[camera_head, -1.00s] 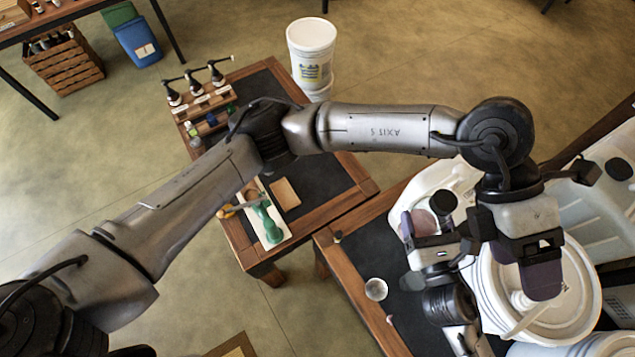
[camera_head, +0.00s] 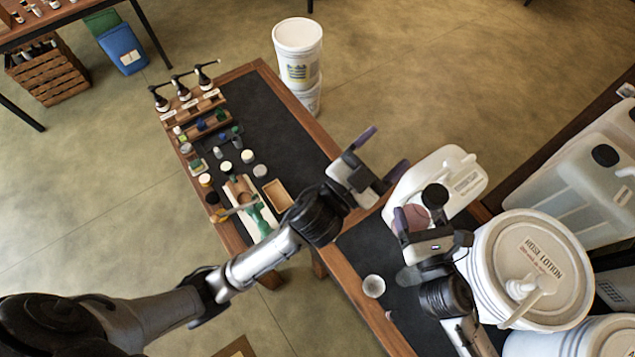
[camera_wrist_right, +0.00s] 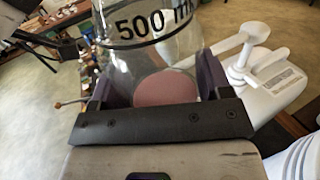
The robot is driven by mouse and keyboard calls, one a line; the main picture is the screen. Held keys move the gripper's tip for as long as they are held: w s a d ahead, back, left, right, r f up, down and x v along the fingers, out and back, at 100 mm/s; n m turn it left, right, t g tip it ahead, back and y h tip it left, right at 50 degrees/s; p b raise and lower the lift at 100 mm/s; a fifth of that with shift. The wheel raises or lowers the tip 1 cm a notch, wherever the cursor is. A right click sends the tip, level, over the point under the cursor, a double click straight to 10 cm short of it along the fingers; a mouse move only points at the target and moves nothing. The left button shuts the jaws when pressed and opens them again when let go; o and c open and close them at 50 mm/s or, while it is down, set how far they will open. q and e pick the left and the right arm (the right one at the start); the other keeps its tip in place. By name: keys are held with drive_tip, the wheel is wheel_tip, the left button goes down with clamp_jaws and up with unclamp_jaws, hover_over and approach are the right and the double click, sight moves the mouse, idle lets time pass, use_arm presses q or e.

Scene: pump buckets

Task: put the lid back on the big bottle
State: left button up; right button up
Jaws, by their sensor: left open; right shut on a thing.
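My right gripper (camera_head: 418,217) is shut on a clear vessel (camera_wrist_right: 150,55), marked 500 ml in the right wrist view, with a pinkish disc at its lower end. In the head view this vessel is mostly hidden by the gripper. My left gripper (camera_head: 381,153) is open and empty, between the small table and a white jug (camera_head: 425,178). I cannot tell which container is the big bottle, and I cannot pick out a loose lid.
A white bucket labelled Rose Lotion (camera_head: 545,255) with a pump on its lid stands right of my right gripper. A round clear dish (camera_head: 374,286) is on the near table. The small table (camera_head: 285,120) holds pumps and several small bottles.

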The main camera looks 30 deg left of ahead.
use_arm(q)
drive_tip(key=s+a+f+n+g+y, duration=0.3)
drive_tip(key=s+a+f+g, duration=0.15)
drive_tip(key=f, duration=0.45)
drive_tip(key=s+a+f+n+g+y, duration=0.25)
drive_tip(key=s+a+f+g, duration=0.2)
drive_tip(key=f, duration=0.45)
drive_tip(key=s+a+f+g, duration=0.3)
drive_tip(key=s+f+g, duration=0.1)
drive_tip(key=s, duration=0.5)
drive_tip(key=s+a+f+g, duration=0.3)
drive_tip(key=s+f+g, duration=0.1)
drive_tip(key=s, duration=0.5)
drive_tip(key=shift+a+f+y, duration=0.25)
drive_tip(key=shift+f+y, duration=0.2)
drive_tip(key=shift+f, duration=0.1)
drive_tip(key=shift+f+n, duration=0.1)
drive_tip(key=shift+n, duration=0.15)
